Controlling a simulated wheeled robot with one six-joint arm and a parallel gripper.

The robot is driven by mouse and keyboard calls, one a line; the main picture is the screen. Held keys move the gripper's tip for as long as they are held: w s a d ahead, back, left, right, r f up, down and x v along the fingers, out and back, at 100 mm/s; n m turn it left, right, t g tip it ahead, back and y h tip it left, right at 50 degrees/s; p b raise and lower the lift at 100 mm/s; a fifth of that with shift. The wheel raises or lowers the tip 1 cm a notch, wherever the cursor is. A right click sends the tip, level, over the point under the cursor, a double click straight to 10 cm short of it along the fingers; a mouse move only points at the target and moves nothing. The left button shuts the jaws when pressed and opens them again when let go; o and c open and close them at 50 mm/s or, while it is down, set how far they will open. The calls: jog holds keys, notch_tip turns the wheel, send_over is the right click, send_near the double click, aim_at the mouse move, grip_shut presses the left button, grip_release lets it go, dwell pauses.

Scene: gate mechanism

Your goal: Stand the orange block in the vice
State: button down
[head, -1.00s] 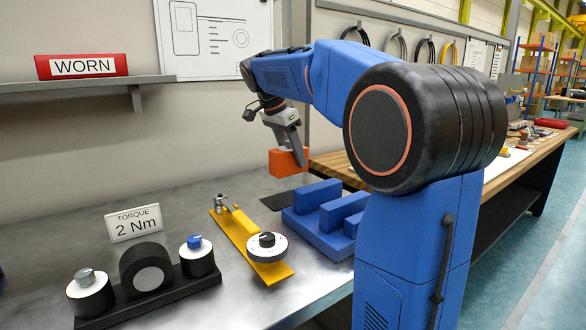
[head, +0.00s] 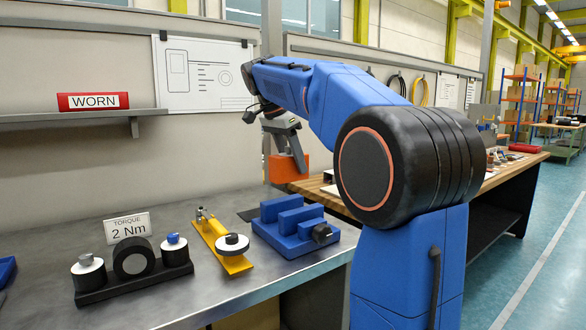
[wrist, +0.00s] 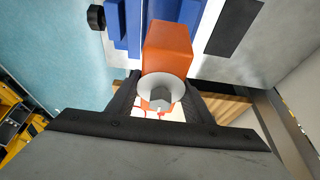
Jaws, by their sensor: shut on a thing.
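The orange block (head: 287,167) is held by my gripper (head: 291,150) in the air, beyond and above the blue vice (head: 283,240). The vice rests on the metal bench, with upright blue jaws and a black knob (head: 322,233) at its right front. In the wrist view my gripper (wrist: 163,82) is shut on the orange block (wrist: 168,48), which points away from the fingers.
A yellow plate (head: 222,245) with a round dial lies left of the vice. A black base (head: 135,285) with knobs and a torque sign (head: 128,228) stand further left. A dark flat pad (head: 249,214) lies behind the vice. A wooden bench (head: 318,186) stands beyond.

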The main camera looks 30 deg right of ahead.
aim_at(295, 180)
jog(key=shift+s, duration=0.45)
jog(key=shift+f, duration=2.35)
jog(key=shift+f, duration=0.1)
jog(key=shift+f, duration=0.45)
jog(key=shift+f, duration=0.6)
jog(key=shift+f, duration=0.35)
jog(key=shift+f, duration=0.3)
